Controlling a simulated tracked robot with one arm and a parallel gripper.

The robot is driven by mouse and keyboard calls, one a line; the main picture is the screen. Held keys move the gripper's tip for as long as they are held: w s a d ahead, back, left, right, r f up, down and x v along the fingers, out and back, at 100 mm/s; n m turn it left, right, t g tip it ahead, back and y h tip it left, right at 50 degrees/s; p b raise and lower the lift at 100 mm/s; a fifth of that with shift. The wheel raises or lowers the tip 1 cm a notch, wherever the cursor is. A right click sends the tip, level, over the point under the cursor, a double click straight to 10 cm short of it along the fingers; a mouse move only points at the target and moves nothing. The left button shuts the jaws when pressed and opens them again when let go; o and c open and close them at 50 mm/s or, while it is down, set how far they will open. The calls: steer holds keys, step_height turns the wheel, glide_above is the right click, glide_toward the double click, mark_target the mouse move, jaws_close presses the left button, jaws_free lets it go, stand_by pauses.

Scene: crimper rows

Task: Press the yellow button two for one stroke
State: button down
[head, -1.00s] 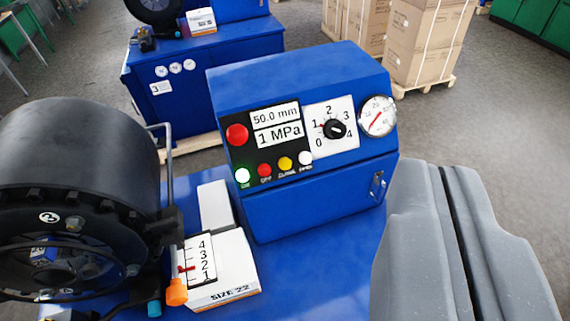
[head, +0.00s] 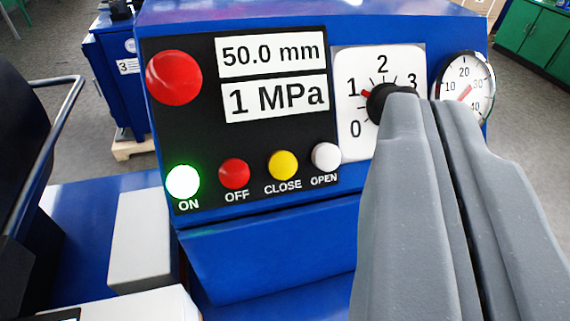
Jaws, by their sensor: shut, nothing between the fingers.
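The yellow button (head: 283,165), labelled CLOSE, sits in the lower row of the black control panel (head: 200,125). It is between the red OFF button (head: 234,173) and the white OPEN button (head: 326,156). The green ON button (head: 183,181) is lit. The displays read 50.0 mm (head: 271,54) and 1 MPa (head: 274,99). My gripper (head: 420,100) is shut and empty. It appears to the right of the yellow button, its tips over the lower right of the selector dial (head: 381,100) in the picture. I cannot tell whether it touches the panel.
A large red button (head: 174,77) is at the panel's upper left. A round pressure gauge (head: 466,92) is at the right, partly behind my gripper. A dark machine part with a metal handle (head: 50,83) stands at the left. White boxes (head: 140,240) lie below the panel.

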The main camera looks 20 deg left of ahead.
mark_target(282, 165)
step_height(282, 165, down, 8)
steer(key=w+a, duration=0.1)
steer(key=w, duration=0.1)
steer(key=shift+r+t, duration=0.25)
steer(key=shift+t, duration=0.05)
steer(key=shift+w+a, duration=0.15)
steer(key=w+a+f, duration=0.4)
steer(key=w, duration=0.2)
steer(key=shift+f+p, duration=0.3)
steer(key=shift+f, duration=0.1)
stand_by(1.8)
steer(key=shift+w+a+f, duration=0.2)
steer(key=shift+w, duration=0.1)
steer(key=shift+w+a+f, duration=0.2)
steer(key=shift+w+a, duration=0.05)
steer(key=shift+w, duration=0.05)
stand_by(1.0)
steer(key=shift+s+d, duration=0.1)
steer(key=shift+s, duration=0.05)
steer(key=shift+s+d+r, duration=0.3)
steer(key=shift+s+r, duration=0.15)
steer(key=shift+r, duration=0.05)
